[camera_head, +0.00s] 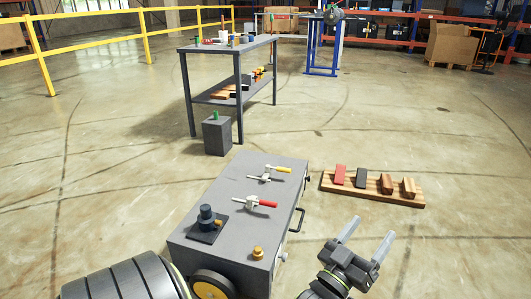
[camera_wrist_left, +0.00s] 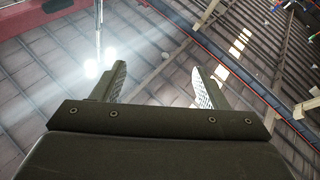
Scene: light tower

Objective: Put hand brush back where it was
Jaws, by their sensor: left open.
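I cannot pick out a hand brush for certain. A slatted wooden rack (camera_head: 348,188) lies on the floor at the right and bears a red block (camera_head: 340,175), a dark block (camera_head: 362,177) and two brown pieces (camera_head: 386,183), too small to identify.
A grey cart (camera_head: 235,187) with toggle clamps and a black fixture stands at the centre. Behind it are a dark two-level table (camera_head: 190,48) with small items and a dark box (camera_head: 217,137). A yellow railing (camera_head: 95,55) runs at the left.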

